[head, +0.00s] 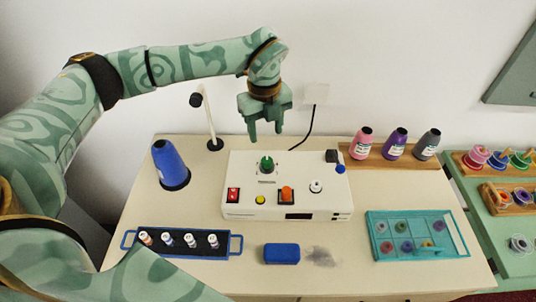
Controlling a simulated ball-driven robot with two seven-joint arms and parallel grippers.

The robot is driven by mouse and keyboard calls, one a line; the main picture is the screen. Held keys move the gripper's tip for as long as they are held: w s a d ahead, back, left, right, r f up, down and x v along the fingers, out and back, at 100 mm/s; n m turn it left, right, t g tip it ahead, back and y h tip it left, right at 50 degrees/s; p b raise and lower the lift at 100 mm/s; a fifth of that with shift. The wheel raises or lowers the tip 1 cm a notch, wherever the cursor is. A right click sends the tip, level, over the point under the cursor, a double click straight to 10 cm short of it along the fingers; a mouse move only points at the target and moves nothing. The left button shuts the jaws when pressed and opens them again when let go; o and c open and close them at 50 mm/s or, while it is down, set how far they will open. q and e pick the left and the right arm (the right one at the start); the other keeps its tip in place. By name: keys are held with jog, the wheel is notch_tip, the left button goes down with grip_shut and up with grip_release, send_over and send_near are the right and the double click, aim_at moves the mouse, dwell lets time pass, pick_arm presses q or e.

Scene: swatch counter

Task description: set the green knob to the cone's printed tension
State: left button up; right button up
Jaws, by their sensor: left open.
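The green knob (267,164) sits on the top of a white machine box (240,190), near the back, with small marks around it too small to read. My left gripper (266,132) is open and empty, fingers pointing down, above and toward the back of the knob without touching it. A blue cone (170,163) stands on a dark round base left of the box; no printed tension is readable on it. Pink (361,143), purple (396,144) and grey (427,145) cones with unreadable labels stand at the back right. My right gripper is not in view.
The box also has a red switch (233,195), an orange button (286,194) and a white knob (316,187). A thin post (209,120) rises behind. A spool tray (237,245), blue block (281,253) and teal tray (372,250) lie in front.

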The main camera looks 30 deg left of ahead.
aim_at(267, 160)
pick_arm(q)
notch_tip(267, 160, down, 10)
jog(key=shift+w+d+f+b, duration=0.1)
jog(key=shift+f+b, duration=0.15)
jog(key=shift+b, duration=0.3)
jog(key=c, duration=1)
